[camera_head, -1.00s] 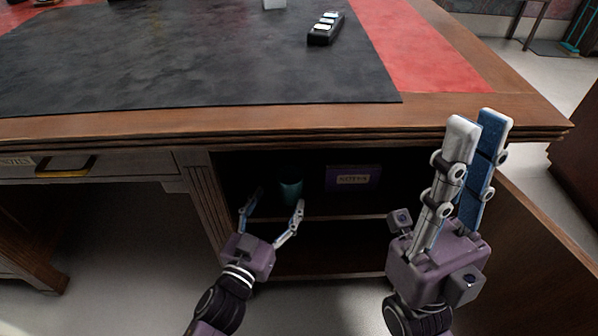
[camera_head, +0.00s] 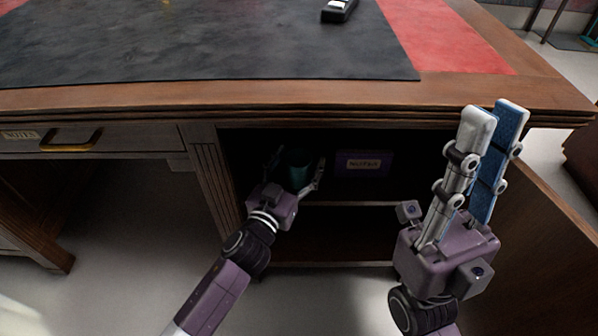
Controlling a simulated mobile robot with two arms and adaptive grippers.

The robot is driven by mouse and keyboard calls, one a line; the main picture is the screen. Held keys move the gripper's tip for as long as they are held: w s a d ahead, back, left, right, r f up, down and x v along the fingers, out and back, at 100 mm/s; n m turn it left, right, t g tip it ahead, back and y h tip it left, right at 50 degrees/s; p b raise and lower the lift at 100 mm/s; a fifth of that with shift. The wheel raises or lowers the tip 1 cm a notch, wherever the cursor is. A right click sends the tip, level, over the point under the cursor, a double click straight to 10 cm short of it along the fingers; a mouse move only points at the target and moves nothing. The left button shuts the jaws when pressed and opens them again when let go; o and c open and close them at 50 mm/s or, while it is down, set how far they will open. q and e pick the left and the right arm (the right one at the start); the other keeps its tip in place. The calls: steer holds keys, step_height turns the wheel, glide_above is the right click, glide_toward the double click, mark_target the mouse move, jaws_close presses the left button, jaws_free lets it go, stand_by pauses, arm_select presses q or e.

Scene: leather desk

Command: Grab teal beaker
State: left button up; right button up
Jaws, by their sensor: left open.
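The teal beaker (camera_head: 298,172) stands upright on the upper shelf inside the dark open cabinet of the desk. My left gripper (camera_head: 297,170) reaches into this compartment with its fingers open, one on each side of the beaker. Whether a finger touches the beaker cannot be told in the shadow. The beaker's lower part is partly hidden by the gripper. My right gripper (camera_head: 503,112) is raised in front of the cabinet's right side, pointing up and away from the beaker. Its two long fingers are close together, and it holds nothing visible.
A purple box labelled NOTES (camera_head: 363,163) stands on the same shelf, right of the beaker. The desk top's wooden edge (camera_head: 300,100) overhangs the compartment. The open cabinet door (camera_head: 545,225) is at the right. A black device (camera_head: 338,12) lies on the desk top.

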arm_select(q)
steer(key=shift+c, duration=0.3)
steer(key=c, duration=1.3)
steer(key=shift+c, duration=0.2)
steer(key=shift+r, duration=0.1)
